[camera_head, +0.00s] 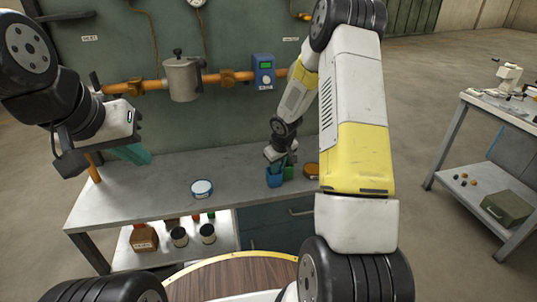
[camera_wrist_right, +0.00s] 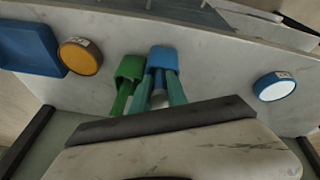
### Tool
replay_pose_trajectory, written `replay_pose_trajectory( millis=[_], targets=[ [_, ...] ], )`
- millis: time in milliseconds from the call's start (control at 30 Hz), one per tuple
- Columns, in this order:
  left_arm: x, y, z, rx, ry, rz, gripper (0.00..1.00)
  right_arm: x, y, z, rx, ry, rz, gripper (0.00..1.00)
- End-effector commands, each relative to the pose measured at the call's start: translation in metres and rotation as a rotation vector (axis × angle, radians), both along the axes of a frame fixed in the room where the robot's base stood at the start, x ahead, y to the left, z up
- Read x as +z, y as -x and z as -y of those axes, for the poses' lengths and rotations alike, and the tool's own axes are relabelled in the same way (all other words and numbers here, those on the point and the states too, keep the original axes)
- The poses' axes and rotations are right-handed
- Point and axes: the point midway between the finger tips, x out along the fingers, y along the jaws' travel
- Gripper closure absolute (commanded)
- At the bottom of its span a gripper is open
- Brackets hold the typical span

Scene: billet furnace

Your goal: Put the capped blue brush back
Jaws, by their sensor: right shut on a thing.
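A blue cup (camera_head: 275,178) and a green cup (camera_head: 289,173) stand side by side on the grey workbench. They also show in the right wrist view, blue (camera_wrist_right: 162,56) and green (camera_wrist_right: 131,67). My right gripper (camera_head: 284,160) is directly above the blue cup, its teal fingers (camera_wrist_right: 162,90) shut on a blue brush handle (camera_wrist_right: 158,78) at the cup's mouth. The brush's lower end and any cap are hidden; I cannot tell how deep it sits. A green handle (camera_wrist_right: 121,99) stands in the green cup. My left gripper (camera_head: 130,153) hangs over the bench's left end; its finger gap is unclear.
A round blue-and-white tin (camera_head: 202,188) lies left of the cups, an orange-topped tin (camera_head: 311,170) right of them. A blue tray (camera_wrist_right: 30,48) shows beyond. A pot (camera_head: 183,78) and orange pipe (camera_head: 125,87) are behind. The bench's middle is mostly clear.

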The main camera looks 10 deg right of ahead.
Motion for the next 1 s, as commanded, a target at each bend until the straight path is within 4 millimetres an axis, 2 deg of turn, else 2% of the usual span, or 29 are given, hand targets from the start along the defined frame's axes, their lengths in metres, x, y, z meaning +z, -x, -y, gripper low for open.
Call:
replay_pose_trajectory(
  millis=[67, 100, 200, 567, 767, 1000],
  targets=[
    [0.0, 0.0, 0.0, 0.0, 0.0, 0.0, 1.0, -0.003, 0.0, 0.0, 0.001, 0.001, -0.001, 1.0],
    [0.0, 0.0, 0.0, 0.0, 0.0, 0.0, 1.0, -0.002, 0.0, 0.0, 0.0, 0.0, 0.0, 0.75],
    [0.0, 0.0, 0.0, 0.0, 0.0, 0.0, 1.0, -0.002, 0.0, 0.0, 0.0, 0.0, 0.0, 0.59],
    [0.0, 0.0, 0.0, 0.0, 0.0, 0.0, 1.0, 0.002, 0.0, 0.0, -0.001, -0.001, 0.002, 0.59],
    [0.0, 0.0, 0.0, 0.0, 0.0, 0.0, 1.0, 0.031, 0.007, 0.001, -0.003, -0.001, 0.004, 0.59],
    [0.0, 0.0, 0.0, 0.0, 0.0, 0.0, 1.0, 0.082, 0.025, 0.002, -0.003, 0.0, 0.006, 0.59]
  ],
)
